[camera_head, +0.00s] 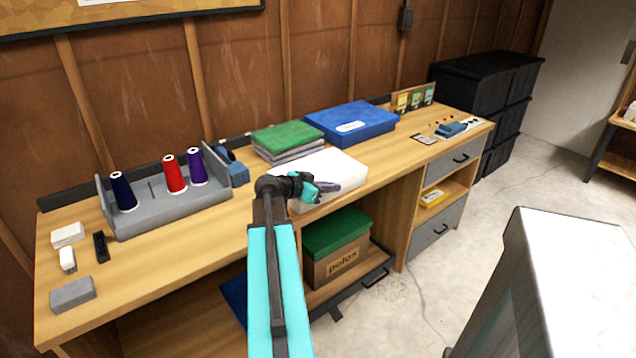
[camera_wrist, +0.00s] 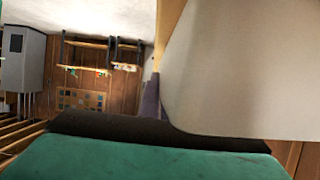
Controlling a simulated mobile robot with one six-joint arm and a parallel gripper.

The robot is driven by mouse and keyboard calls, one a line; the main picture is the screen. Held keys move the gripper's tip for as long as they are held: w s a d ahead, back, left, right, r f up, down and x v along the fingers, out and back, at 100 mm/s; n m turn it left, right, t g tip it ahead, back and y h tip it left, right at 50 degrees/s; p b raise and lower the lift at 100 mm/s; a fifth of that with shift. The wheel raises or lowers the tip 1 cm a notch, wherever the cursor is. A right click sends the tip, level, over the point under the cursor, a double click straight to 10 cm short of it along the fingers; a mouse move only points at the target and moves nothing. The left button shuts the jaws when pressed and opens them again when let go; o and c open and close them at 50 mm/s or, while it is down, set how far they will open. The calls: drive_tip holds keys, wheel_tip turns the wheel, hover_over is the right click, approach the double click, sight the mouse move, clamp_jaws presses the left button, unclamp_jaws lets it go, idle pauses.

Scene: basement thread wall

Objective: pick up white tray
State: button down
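The white tray (camera_head: 336,166) lies on the workbench near its front edge, in front of a blue box. My gripper (camera_head: 318,189) is at the tray's front left side in the head view, overlapping its front wall. In the wrist view a pale surface, apparently the tray (camera_wrist: 245,65), fills the upper right. One teal finger with a dark pad (camera_wrist: 150,135) runs along the bottom, right against or very close to that surface. A small purple-grey piece (camera_wrist: 151,100) shows beside the tray. The other finger's position is not clear, and whether the tray is gripped cannot be told.
Green and grey folders (camera_head: 288,140) and the blue box (camera_head: 352,123) stand close behind the tray. A grey rack (camera_head: 180,204) with thread cones is left. A green-lidded box (camera_head: 338,246) sits below on a shelf. The bench (camera_head: 205,248) has bare wood left of my arm.

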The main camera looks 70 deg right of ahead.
idle(0.4)
drive_tip(key=shift+r, duration=1.55)
drive_tip(key=shift+a+r+b, duration=0.15)
drive_tip(key=shift+r+b, duration=0.05)
drive_tip(key=shift+b, duration=0.1)
drive_tip(key=s+a+b, duration=0.1)
drive_tip(key=a+b, duration=0.2)
drive_tip(key=a, duration=0.4)
drive_tip(key=shift+s+a+r, duration=0.15)
drive_tip(key=shift+s+a, duration=0.15)
drive_tip(key=b, duration=0.5)
drive_tip(key=shift+a+r, duration=0.1)
drive_tip(key=shift+a, duration=0.2)
drive_tip(key=a+b, duration=0.1)
drive_tip(key=b, duration=0.3)
drive_tip(key=a+b, duration=0.1)
drive_tip(key=b, duration=0.3)
drive_tip(key=shift+s+b, duration=0.3)
drive_tip(key=shift+b, duration=0.05)
